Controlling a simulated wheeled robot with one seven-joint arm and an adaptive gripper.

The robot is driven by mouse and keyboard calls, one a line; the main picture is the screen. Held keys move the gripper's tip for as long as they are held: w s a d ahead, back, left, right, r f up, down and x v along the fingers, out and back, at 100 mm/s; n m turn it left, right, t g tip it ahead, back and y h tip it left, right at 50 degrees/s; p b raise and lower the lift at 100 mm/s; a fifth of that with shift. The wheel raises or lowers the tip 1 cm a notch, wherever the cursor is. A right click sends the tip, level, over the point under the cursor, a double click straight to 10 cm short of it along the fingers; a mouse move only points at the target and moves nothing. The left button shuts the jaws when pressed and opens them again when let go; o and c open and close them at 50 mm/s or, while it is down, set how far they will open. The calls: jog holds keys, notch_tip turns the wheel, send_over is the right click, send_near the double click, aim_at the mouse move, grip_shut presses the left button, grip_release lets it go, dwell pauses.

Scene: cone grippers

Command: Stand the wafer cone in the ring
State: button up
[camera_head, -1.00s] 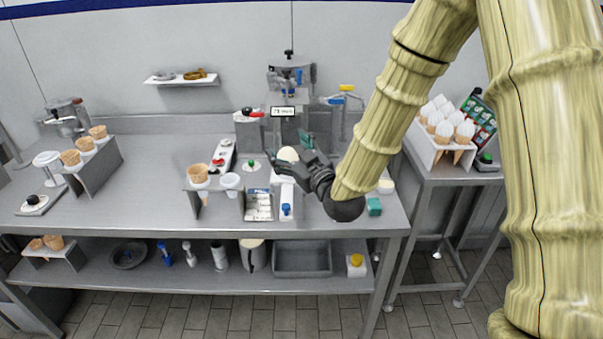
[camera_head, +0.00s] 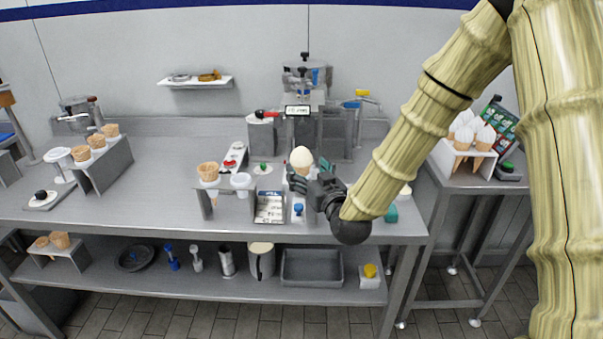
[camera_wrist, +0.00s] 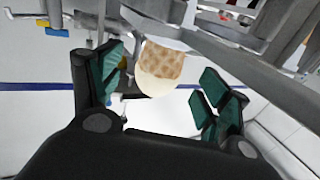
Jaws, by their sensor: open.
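A wafer cone with a cream-coloured scoop (camera_head: 302,157) stands upright in front of the machine in the head view. In the wrist view, its waffle wall (camera_wrist: 166,62) and pale top lie between my open fingers, with gaps on both sides. A white rim is around or just beyond its narrow end; I cannot tell which. My gripper (camera_head: 306,184) is open, close in front of and below the scoop; its teal pads also show in the wrist view (camera_wrist: 160,85). Another wafer cone (camera_head: 208,170) sits in the small stand, beside an empty-looking white ring (camera_head: 241,179).
The machine (camera_head: 304,120) stands behind my gripper. A tray of cards (camera_head: 269,208) and a blue-knobbed white block (camera_head: 298,212) are close by in front. A cone rack (camera_head: 105,170) stands left; the bench (camera_head: 160,195) between is clear. A side table holds white-topped cones (camera_head: 465,138).

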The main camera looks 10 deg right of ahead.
aim_at(301, 159)
jog(key=w, duration=0.1)
jog(key=w+p, duration=0.1)
jog(key=w, duration=0.2)
jog(key=shift+w+a, duration=0.3)
jog(key=shift+w, duration=0.1)
jog(key=c, duration=0.9)
